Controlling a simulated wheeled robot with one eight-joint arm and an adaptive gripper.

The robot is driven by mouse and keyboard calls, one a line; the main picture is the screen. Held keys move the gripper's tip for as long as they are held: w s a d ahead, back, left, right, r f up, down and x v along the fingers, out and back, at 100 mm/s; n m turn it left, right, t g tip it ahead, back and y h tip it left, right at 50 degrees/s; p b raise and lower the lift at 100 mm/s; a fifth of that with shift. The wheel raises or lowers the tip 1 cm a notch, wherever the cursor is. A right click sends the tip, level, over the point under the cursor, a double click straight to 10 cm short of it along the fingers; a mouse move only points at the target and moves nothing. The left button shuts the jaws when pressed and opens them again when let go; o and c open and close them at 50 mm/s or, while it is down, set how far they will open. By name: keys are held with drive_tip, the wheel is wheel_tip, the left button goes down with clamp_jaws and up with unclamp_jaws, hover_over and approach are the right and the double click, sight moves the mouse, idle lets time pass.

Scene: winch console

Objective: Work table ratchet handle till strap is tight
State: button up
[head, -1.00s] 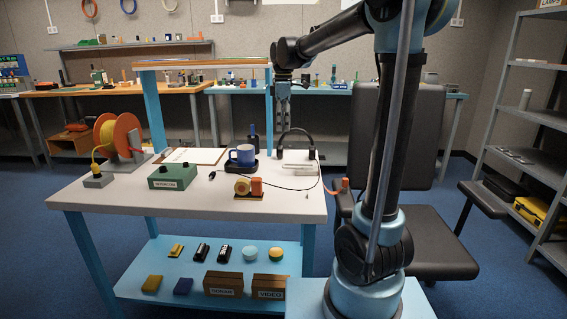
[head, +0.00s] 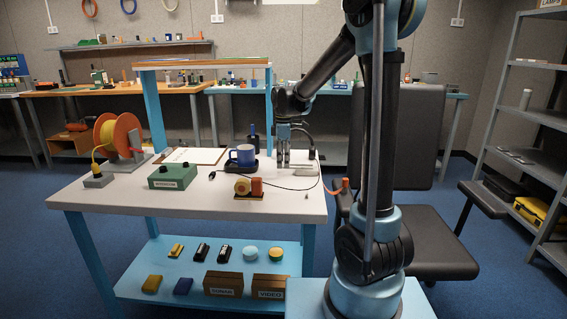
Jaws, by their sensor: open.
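A large orange reel (head: 121,140) stands at the left end of the white work table (head: 120,212). A yellow line runs from it to a small grey block (head: 98,181). A small yellow-and-orange device (head: 249,188) sits on a base near the table's front right. A red-orange piece (head: 338,186) shows at the right table edge. I cannot tell which of these bears the ratchet handle. My gripper (head: 283,160) points down over the back right of the table, open and empty, in front of the headphones (head: 306,136), which it partly hides. It is behind and right of the yellow-and-orange device.
The lower shelf (head: 140,284) holds several small items. A black chair (head: 430,240) stands close on the right.

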drive_tip(key=shift+f, duration=0.4)
clamp_jaws()
drive_tip(key=shift+s+a, duration=0.1)
